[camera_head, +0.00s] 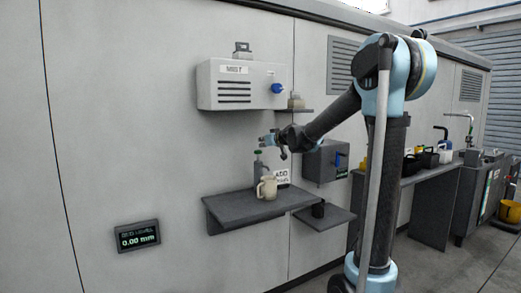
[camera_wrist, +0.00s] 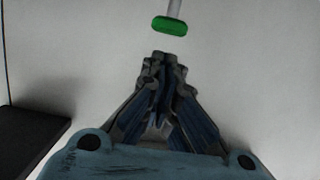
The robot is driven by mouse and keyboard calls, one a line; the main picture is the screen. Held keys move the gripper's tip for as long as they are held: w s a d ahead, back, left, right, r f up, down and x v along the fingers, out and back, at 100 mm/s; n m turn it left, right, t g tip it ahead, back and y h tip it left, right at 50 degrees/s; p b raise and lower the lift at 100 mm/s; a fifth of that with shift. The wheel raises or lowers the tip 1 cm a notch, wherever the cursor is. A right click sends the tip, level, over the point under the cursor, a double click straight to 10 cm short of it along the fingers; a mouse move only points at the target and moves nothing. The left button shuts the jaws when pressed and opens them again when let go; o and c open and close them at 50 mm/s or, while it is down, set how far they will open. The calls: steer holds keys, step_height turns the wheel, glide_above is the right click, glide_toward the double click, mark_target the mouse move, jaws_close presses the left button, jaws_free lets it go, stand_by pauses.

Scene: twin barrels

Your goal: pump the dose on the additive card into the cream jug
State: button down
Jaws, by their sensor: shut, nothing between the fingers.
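The cream jug (camera_head: 267,188) stands upright on the dark wall shelf (camera_head: 236,212). A grey-green pump bottle (camera_head: 258,168) stands just behind and left of it. The additive card (camera_head: 282,177), a white sign reading "ADD", is on the wall right of the jug; its smaller line is too small to read. My gripper (camera_head: 268,141) is just above the pump bottle, apart from the jug. In the wrist view my gripper's fingers (camera_wrist: 165,62) are together and empty. A green cap (camera_wrist: 169,26) on a pale stem lies just beyond the fingertips; it seems to be the pump's top.
A grey wall box (camera_head: 240,85) with a blue knob hangs above. A dark box (camera_head: 325,162) is right of the card. A display (camera_head: 137,238) at left reads 0.00 mm. A cluttered bench stands at right.

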steer(key=v, duration=0.7)
steer(key=shift+s, duration=0.2)
steer(key=shift+d, duration=0.1)
steer(key=s+d+f+m+g+h, duration=0.2)
steer(key=s+d+f, duration=0.6)
steer(key=s, duration=0.6)
steer(key=s+d+f+m+g+h, duration=0.2)
steer(key=s+d+f+g+h, duration=0.2)
steer(key=s+d+f, duration=0.4)
steer(key=s+d+f+m+g+h, duration=0.2)
steer(key=s+d+f+g, duration=0.2)
steer(key=s+d+f, duration=0.4)
steer(key=s+f, duration=0.7)
steer(key=s, duration=0.6)
steer(key=shift+d+f+m+h, duration=0.35)
steer(key=shift+f+m+h, duration=0.05)
steer(key=shift+w+f, duration=0.2)
steer(key=shift+w, duration=0.2)
